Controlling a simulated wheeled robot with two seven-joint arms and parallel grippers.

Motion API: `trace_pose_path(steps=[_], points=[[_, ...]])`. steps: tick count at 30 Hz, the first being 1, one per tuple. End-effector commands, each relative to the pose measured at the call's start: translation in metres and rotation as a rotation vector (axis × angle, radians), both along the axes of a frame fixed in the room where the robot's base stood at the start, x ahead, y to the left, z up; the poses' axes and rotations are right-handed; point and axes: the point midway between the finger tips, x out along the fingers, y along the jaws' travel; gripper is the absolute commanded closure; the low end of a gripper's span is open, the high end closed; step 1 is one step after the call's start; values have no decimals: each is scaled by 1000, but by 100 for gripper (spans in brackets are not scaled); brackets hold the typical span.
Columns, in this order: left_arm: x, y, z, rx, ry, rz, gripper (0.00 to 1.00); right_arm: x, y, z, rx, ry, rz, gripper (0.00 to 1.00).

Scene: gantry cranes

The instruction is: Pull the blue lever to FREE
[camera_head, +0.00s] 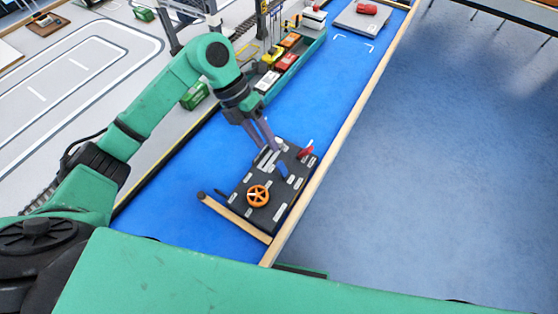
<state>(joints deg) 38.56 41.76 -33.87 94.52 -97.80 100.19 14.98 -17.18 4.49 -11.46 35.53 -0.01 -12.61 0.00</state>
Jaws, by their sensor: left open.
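A black control panel (238,200) lies on the blue surface near the wooden edge. The blue lever (283,169) stands on its right half, leaning a little. The labels beside it are too small to read, so I cannot tell which position it is in. My left gripper (268,143) is open, with its purple-grey fingers pointing down over the far part of the panel. The fingertips are close to the blue lever, on its far left side, and look apart from it. My right gripper is not in view.
The panel also carries a red lever (305,152) and an orange wheel (257,195). A wooden rail (322,170) runs along its right. A teal tray (308,58) with small vehicles stands beyond. A green block (194,95) lies under my arm.

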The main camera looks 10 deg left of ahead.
Motion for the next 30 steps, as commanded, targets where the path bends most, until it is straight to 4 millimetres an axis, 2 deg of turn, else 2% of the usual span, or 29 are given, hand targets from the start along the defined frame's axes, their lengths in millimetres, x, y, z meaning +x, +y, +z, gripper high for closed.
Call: trace_pose_path(steps=[6, 9, 13, 20, 21, 23, 24, 30], points=[[-11, -26, -48, -3, 4, -3, 56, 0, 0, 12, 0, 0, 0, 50], [-13, -34, -64, -4, 2, -1, 56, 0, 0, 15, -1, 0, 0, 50], [-15, -38, -75, -2, 0, -2, 56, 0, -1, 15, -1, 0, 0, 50], [-14, -39, -76, -3, -1, -2, 56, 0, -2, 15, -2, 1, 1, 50], [-14, -38, -76, -3, -1, -2, 72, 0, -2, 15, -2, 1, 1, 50], [-14, -38, -76, -3, -1, -2, 94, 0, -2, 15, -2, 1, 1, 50], [-14, -38, -76, -3, -2, -2, 100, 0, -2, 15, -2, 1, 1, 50], [-14, -38, -75, -1, -3, -2, 100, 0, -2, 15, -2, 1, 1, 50]])
